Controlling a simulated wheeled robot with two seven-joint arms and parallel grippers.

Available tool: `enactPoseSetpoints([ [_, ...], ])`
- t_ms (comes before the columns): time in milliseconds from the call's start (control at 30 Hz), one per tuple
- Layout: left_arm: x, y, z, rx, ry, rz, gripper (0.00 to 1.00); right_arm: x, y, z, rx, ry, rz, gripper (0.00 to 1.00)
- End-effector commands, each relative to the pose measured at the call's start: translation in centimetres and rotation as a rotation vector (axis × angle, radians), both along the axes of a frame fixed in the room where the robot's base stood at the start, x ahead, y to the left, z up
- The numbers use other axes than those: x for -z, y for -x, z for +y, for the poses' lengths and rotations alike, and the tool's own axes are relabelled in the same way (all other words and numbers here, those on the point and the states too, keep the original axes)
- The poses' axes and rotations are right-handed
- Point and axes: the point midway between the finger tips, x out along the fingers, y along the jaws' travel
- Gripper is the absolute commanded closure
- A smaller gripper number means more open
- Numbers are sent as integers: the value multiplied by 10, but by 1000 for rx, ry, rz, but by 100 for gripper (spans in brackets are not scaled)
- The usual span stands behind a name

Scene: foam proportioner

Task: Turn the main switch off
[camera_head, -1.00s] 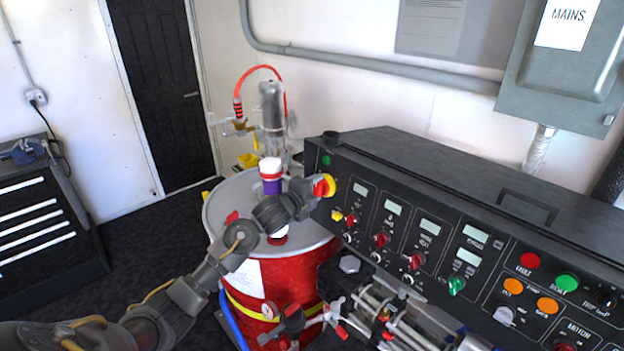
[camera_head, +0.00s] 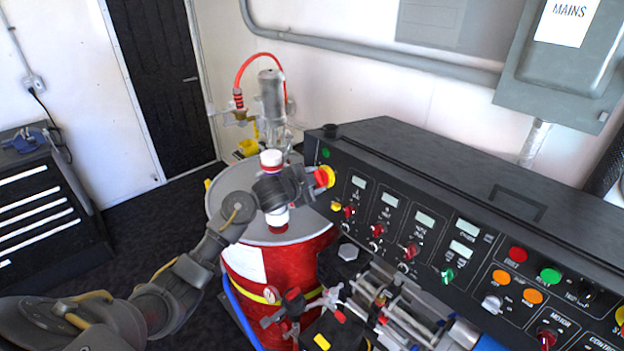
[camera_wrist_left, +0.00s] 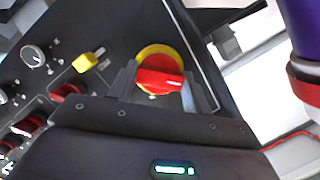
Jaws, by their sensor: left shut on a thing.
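The main switch (camera_head: 325,176) is a red rotary knob on a yellow round plate at the left end of the black control panel (camera_head: 440,215). My left gripper (camera_head: 312,181) reaches it from the left. In the left wrist view the red knob (camera_wrist_left: 160,80) lies between the two fingers of the left gripper (camera_wrist_left: 163,88), which is shut on it. The knob's grip bar lies roughly across that picture. The fingers hide part of the yellow plate. My right gripper is not seen.
A red drum (camera_head: 290,260) with a grey lid stands below my left arm. Red knobs and small displays line the panel beside the switch. A yellow toggle (camera_wrist_left: 88,62) sits near the left gripper. Pipes and valves (camera_head: 385,305) fill the space below the panel.

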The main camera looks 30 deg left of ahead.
Motion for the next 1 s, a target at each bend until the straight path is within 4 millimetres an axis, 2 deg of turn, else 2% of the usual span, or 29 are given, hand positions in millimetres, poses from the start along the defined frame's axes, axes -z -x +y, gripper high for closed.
enactPoseSetpoints([
  [567, -5, -1, 0, -7, 31, 0, 74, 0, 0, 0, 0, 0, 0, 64],
  [600, -5, -1, 0, -7, 31, 0, 47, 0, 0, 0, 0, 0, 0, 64],
  [733, -4, -1, 1, -6, 30, 2, 30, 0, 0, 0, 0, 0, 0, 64],
  [1000, -2, 0, 1, -7, 27, 5, 29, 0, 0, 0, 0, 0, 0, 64],
])
